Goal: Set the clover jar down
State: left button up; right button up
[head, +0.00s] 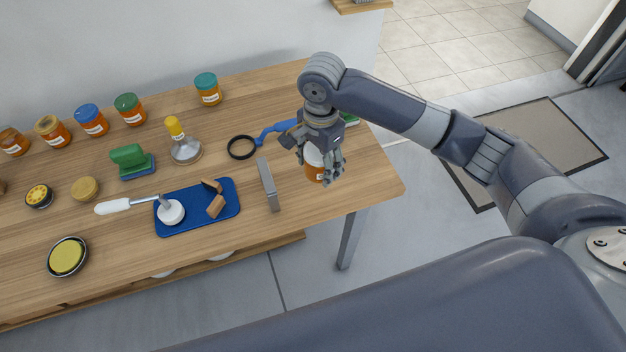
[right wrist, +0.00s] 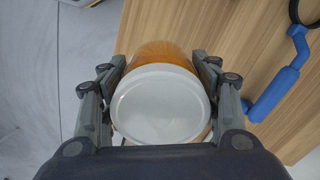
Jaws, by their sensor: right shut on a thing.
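A honey jar with a white lid and amber sides is in my right gripper (head: 322,172), near the right end of the wooden table (head: 375,183). I take it to be the clover jar (head: 314,157); its label is mostly hidden. In the right wrist view the jar's white lid (right wrist: 161,105) faces the camera, with the gripper's fingers closed on both sides of it. I cannot tell whether the jar's base touches the table. My left gripper is not in view.
A grey upright plate (head: 268,184) stands left of the jar. A blue-handled tool (head: 275,130) with a black ring (head: 241,147) lies behind. Several lidded jars line the back. The table's right corner is clear.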

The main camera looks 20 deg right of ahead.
jog(key=w+m, duration=0.1)
jog(key=r, duration=0.1)
jog(key=w+m, duration=0.1)
jog(key=shift+w+a+r+m, duration=0.2)
jog(key=shift+w+r+m, duration=0.05)
jog(key=shift+w+m, duration=0.1)
notch_tip(320, 180, down, 6)
jog(key=shift+r+p, duration=0.15)
jog(key=shift+p, duration=0.2)
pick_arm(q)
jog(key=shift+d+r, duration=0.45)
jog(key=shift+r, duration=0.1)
pick_arm(e)
jog(key=shift+f, duration=2)
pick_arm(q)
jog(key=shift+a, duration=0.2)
pick_arm(e)
jog(key=o, duration=1.4)
jog(key=shift+f, duration=0.15)
jog(key=shift+c, duration=0.2)
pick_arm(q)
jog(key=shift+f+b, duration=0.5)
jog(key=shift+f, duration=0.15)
pick_arm(e)
notch_tip(320, 180, up, 12)
jog(key=shift+r, duration=0.15)
